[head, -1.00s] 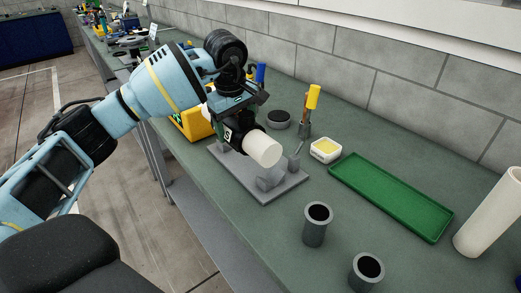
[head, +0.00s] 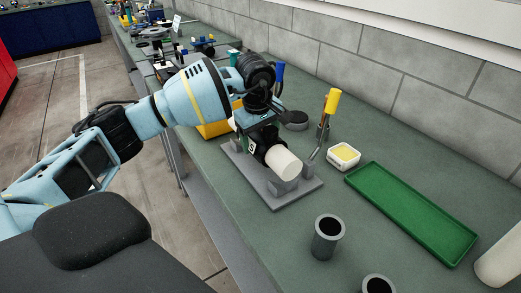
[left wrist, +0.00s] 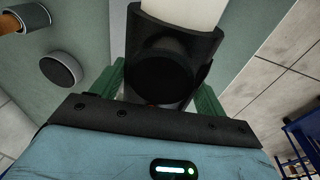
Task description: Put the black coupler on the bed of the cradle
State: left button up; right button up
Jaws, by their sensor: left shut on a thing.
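My left gripper (head: 256,147) is shut on the black coupler (left wrist: 162,75), whose sides lie between the green finger pads in the left wrist view. A white tube (head: 284,164) sticks out of the coupler, and its open-side end faces front right in the head view. A bit of white also shows behind the gripper. The grey cradle (head: 296,194), a flat plate with upright blocks, lies under the gripper on the bench. The coupler and tube are just above or at the blocks; I cannot tell whether they touch. The gripper hides much of the cradle's bed.
A green tray (head: 410,212), a white dish with yellow content (head: 344,156) and a yellow-handled tool (head: 331,103) stand right of the cradle. Grey hollow cylinders (head: 327,238) stand in front. A dark round puck (head: 295,120) and a yellow bin (head: 215,129) are behind.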

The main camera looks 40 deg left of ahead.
aim_at(259, 132)
pick_arm(q)
jog(key=shift+f, duration=0.15)
jog(key=shift+f, duration=1.75)
jog(key=shift+f, duration=0.1)
jog(key=o, duration=1.5)
jog(key=shift+c, duration=0.2)
jog(key=r, duration=0.4)
jog(key=s+r, duration=0.1)
jog(key=r, duration=0.3)
jog(key=s+r, duration=0.1)
jog(key=r, duration=0.3)
jog(key=shift+d, duration=0.3)
